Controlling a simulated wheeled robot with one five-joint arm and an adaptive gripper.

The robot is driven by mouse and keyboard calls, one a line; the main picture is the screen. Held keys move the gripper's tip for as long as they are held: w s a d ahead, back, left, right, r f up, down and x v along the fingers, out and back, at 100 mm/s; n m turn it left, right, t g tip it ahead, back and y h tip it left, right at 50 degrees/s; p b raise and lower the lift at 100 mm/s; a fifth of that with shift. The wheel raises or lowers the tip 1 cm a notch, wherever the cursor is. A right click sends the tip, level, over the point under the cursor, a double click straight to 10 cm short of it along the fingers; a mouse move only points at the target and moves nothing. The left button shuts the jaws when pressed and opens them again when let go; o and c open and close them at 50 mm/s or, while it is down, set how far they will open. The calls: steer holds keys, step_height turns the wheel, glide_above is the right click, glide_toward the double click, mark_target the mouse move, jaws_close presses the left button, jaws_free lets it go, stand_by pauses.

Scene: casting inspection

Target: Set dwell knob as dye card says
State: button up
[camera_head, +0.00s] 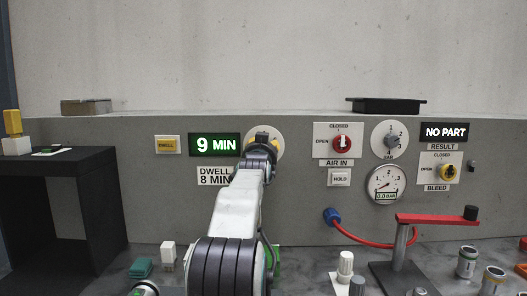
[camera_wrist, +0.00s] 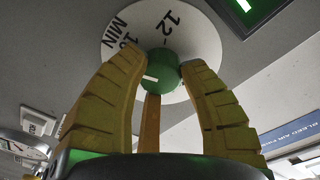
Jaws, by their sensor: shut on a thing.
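The dwell knob (camera_wrist: 160,74) is a green round knob with a white pointer line, on a white dial plate (camera_wrist: 205,42) marked 12 and, partly hidden, 10 MIN. My gripper (camera_wrist: 158,80) has its yellow ribbed fingers closed on the knob from both sides. In the head view my gripper (camera_head: 262,142) covers most of the knob, with the dial plate (camera_head: 277,140) showing around it. Left of it, the lit green display (camera_head: 214,145) reads 9 MIN. Below the display, a white card (camera_head: 213,176) reads DWELL 8 MIN, its right edge close to my arm.
A yellow DWELL button (camera_head: 167,145) is left of the display. Right are the red air-in knob (camera_head: 341,142), HOLD button (camera_head: 340,177), bar dial (camera_head: 390,140), gauge (camera_head: 386,184) and yellow bleed knob (camera_head: 447,173). A red-armed stand (camera_head: 437,219) occupies the bench's right.

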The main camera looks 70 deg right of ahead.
steer(key=shift+a+r+n, duration=0.1)
steer(key=shift+r+n, duration=0.1)
steer(key=shift+n, duration=0.6)
steer(key=shift+r+n, duration=0.2)
steer(key=shift+n, duration=0.6)
steer(key=o, duration=0.8)
steer(key=shift+w, duration=0.1)
steer(key=o, duration=0.4)
steer(key=shift+f+b, duration=0.25)
steer(key=shift+b, duration=0.05)
steer(key=v, duration=1.1)
steer(key=shift+a, duration=0.4)
steer(key=shift+o, duration=0.2)
steer(key=shift+f, duration=0.1)
